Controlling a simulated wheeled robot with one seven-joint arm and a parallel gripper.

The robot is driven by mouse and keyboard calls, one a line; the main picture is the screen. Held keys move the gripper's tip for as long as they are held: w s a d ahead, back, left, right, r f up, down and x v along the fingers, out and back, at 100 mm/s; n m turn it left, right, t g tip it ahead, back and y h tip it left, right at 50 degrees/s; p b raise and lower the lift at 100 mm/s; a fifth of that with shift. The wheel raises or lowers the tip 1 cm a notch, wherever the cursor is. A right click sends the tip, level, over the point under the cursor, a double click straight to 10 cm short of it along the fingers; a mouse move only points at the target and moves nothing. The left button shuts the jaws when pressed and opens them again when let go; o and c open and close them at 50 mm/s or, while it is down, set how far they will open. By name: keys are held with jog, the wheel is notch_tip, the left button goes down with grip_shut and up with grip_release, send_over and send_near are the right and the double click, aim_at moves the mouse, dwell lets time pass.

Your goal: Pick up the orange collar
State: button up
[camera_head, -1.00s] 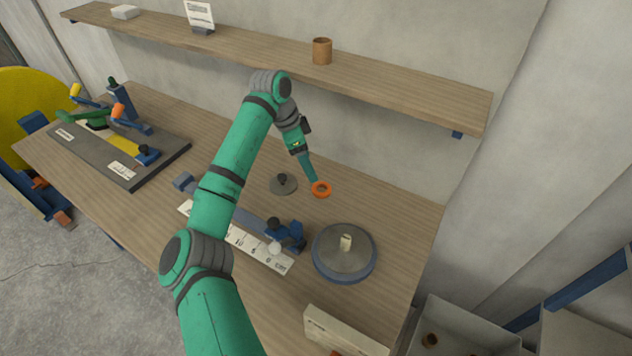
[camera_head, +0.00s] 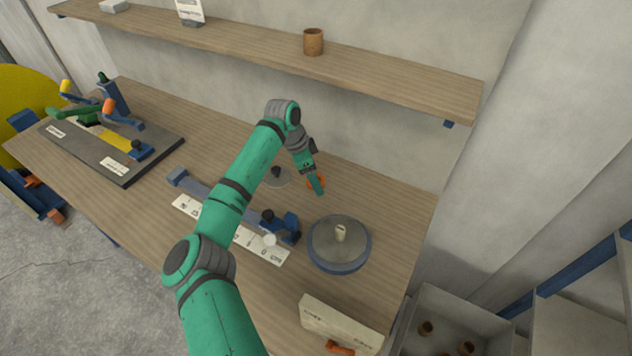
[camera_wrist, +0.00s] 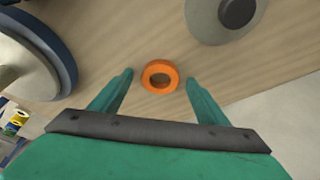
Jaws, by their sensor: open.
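The orange collar (camera_wrist: 147,75) is a small ring lying flat on the wooden table. In the wrist view it sits just past and between the two fingertips of my gripper (camera_wrist: 160,78), with bare table showing through its hole. The fingers are spread apart and hold nothing. In the head view my gripper (camera_head: 319,190) is over the collar (camera_head: 311,184) and hides most of it. I cannot tell the exact height between fingertips and collar.
A grey disc with a dark knob (camera_head: 278,177) lies left of the collar. A round turntable with a pale peg (camera_head: 340,257) stands in front of it. A blue clamp on a ruled strip (camera_head: 282,227) is nearby. The shelf (camera_head: 400,78) runs above the table's back.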

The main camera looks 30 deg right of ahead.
jog(key=c, duration=1.1)
jog(key=shift+r, duration=0.1)
